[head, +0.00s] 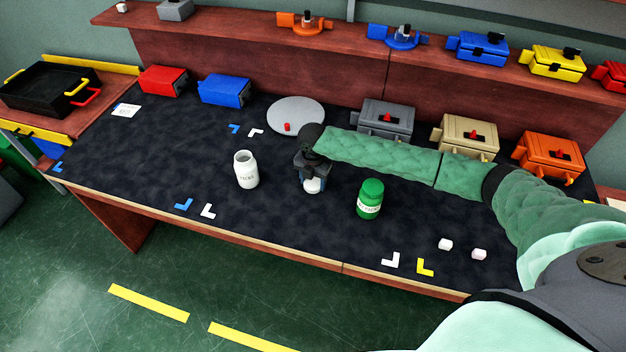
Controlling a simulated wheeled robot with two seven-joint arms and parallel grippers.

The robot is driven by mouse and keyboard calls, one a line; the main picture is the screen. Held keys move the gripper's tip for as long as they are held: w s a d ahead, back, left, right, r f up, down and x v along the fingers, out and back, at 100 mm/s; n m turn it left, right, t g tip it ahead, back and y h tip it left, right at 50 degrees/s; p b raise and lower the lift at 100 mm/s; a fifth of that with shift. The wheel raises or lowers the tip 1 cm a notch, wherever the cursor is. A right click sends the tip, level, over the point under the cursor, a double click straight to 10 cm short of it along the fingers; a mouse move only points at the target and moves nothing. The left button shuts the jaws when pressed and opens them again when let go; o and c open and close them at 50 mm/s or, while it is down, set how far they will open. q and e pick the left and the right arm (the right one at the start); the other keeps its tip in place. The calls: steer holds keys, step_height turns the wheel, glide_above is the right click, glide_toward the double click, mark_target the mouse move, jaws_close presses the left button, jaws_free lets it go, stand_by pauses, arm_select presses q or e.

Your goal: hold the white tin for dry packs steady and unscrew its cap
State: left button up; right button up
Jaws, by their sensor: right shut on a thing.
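My left gripper is not in view, and nothing holds the tin.
A green tin (370,200) with a green lid stands right of my right gripper. Two small pale cubes (445,244) lie at the front right. A grey round disc (296,116) and several coloured boxes (386,122) line the back.

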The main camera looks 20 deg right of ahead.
mark_target(313, 183)
steer(key=shift+f, duration=0.15)
steer(key=o, duration=1.1)
steer(key=shift+r, duration=0.25)
arm_select(q)
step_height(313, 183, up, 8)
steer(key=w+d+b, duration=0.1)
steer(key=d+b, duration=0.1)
steer(key=b, duration=0.1)
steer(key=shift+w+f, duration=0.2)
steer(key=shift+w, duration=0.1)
arm_select(e)
steer(key=shift+r, duration=5.9)
